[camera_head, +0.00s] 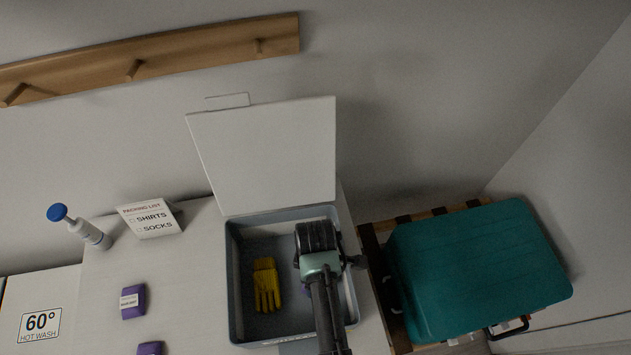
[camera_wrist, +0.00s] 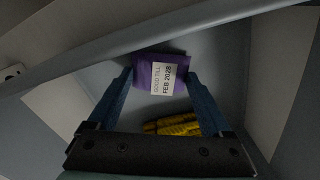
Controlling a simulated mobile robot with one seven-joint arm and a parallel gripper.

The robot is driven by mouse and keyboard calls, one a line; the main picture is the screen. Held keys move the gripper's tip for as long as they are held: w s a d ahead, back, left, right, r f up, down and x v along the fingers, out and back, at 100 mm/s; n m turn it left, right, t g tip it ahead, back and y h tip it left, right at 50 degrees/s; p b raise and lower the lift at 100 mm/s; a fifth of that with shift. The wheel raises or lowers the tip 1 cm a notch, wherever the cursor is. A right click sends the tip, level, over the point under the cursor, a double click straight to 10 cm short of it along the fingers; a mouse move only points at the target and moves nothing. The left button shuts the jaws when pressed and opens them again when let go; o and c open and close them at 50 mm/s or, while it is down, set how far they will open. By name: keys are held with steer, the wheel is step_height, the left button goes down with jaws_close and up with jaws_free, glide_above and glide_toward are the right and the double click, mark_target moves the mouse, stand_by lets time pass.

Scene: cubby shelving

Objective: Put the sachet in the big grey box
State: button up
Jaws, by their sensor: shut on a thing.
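The big grey box (camera_head: 236,305) stands on the white surface with its lid (camera_head: 268,155) raised at the back. My gripper (camera_wrist: 160,78) is inside the box's opening, on its right side, seen from above in the head view. It is shut on a purple sachet (camera_wrist: 143,71) with a white label reading "GOOD TILL FEB 2028", held between the fingertips. In the head view my arm hides most of this sachet. Whether the sachet touches the box floor I cannot tell. A yellow glove (camera_head: 266,285) lies in the box, left of my gripper.
Two other purple packets (camera_head: 133,301) (camera_head: 150,348) lie on the white surface to the left. A teal suitcase (camera_head: 478,268) lies to the right. A wooden peg rail (camera_head: 150,57) is on the wall.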

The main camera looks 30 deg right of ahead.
steer(key=o, duration=1.1)
steer(key=shift+f, duration=0.1)
step_height(320, 180, up, 12)
steer(key=shift+r, duration=0.2)
